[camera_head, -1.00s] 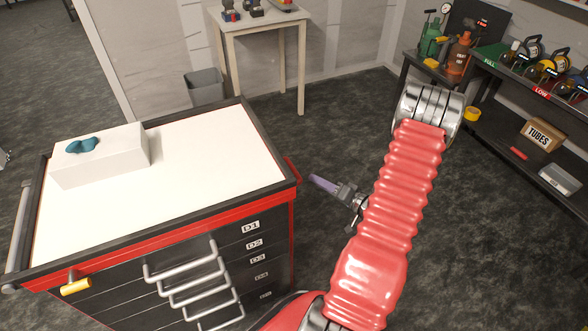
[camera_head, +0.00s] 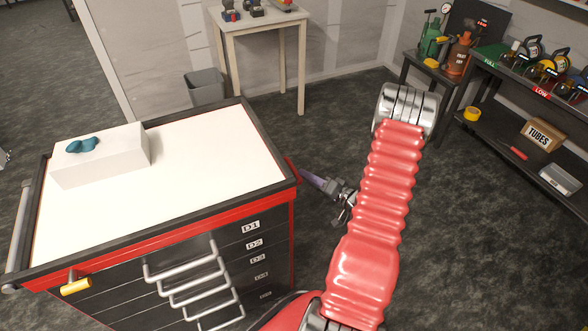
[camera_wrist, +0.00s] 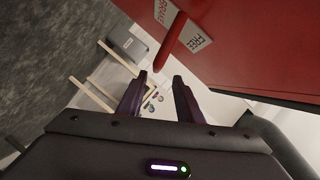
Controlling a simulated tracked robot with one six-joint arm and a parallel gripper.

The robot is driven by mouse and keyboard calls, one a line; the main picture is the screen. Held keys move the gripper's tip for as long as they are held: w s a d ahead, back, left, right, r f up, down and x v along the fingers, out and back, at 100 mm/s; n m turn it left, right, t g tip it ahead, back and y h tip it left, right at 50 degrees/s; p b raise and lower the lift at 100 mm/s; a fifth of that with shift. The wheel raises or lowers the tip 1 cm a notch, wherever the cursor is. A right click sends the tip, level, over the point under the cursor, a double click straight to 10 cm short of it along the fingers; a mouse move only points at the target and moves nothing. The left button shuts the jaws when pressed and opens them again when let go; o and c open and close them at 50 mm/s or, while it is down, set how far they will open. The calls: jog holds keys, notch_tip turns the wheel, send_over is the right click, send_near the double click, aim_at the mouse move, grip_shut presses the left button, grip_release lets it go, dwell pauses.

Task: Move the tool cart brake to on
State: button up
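The tool cart (camera_head: 270,218) stands at left in the head view, with a red brake lever (camera_head: 292,169) sticking out from its right side. In the wrist view the lever (camera_wrist: 171,43) is a red bar on the cart's red side panel (camera_wrist: 255,45). A white label reading FREE (camera_wrist: 197,38) is right of it, and another label, seemingly BRAKE (camera_wrist: 165,12), is above it. My gripper (camera_wrist: 160,77) is open with dark purple fingers. The lever's tip appears at the opening between the fingertips; contact cannot be told. The head view shows my gripper (camera_head: 308,179) beside the lever.
A white box (camera_head: 110,160) with a teal object lies on the cart top. A yellow handle (camera_head: 76,286) is at its front left. A grey bin (camera_head: 204,88) and a wooden table (camera_head: 262,22) stand behind. Shelving (camera_head: 480,115) lines the right wall. The floor right of the cart is clear.

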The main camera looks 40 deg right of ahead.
aim_at(296, 171)
jog(key=x, duration=0.8)
jog(key=shift+w+f, duration=0.1)
jog(key=shift+w, duration=0.1)
jog(key=shift+c, duration=0.5)
grip_shut()
